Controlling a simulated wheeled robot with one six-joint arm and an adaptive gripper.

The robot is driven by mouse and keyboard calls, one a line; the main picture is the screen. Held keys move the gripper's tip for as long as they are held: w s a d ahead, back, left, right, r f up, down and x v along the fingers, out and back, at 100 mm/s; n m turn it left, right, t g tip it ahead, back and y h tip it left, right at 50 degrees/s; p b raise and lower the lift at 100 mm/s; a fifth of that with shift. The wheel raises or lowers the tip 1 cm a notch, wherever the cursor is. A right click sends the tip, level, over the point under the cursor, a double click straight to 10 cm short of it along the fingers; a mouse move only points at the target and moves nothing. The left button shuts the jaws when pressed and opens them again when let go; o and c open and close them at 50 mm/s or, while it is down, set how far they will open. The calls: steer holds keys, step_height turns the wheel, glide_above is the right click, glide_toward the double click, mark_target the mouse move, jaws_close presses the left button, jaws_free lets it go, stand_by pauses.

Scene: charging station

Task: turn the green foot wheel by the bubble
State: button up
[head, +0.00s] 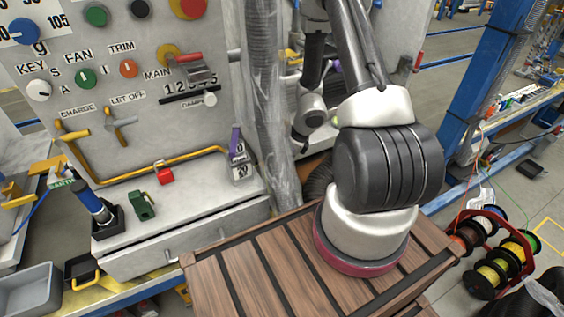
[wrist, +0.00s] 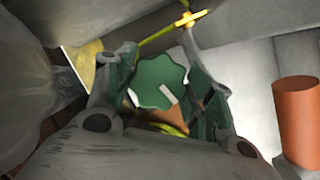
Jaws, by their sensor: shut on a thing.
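The green foot wheel (wrist: 160,82) shows in the wrist view as a lobed knob with a pale mark on its face. My gripper (wrist: 160,90) has one finger on each side of it and is shut on it. The contact points at the finger edges are partly hidden. I cannot make out the bubble for certain; a yellow-green patch shows low between the fingers, partly covered. In the head view the foot wheel and my fingertips are not visible, and my arm covers part of the scene.
Pale walls are close around. In the head view a control panel (head: 130,70) is at left and cable spools (head: 490,250) are at right.

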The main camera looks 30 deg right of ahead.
steer(key=m+t+h, duration=0.1)
steer(key=m, duration=0.2)
steer(key=shift+m+h, duration=0.7)
steer(key=shift+m, duration=1.4)
steer(key=shift+c, duration=0.2)
steer(key=shift+t, duration=0.4)
steer(key=o, duration=1)
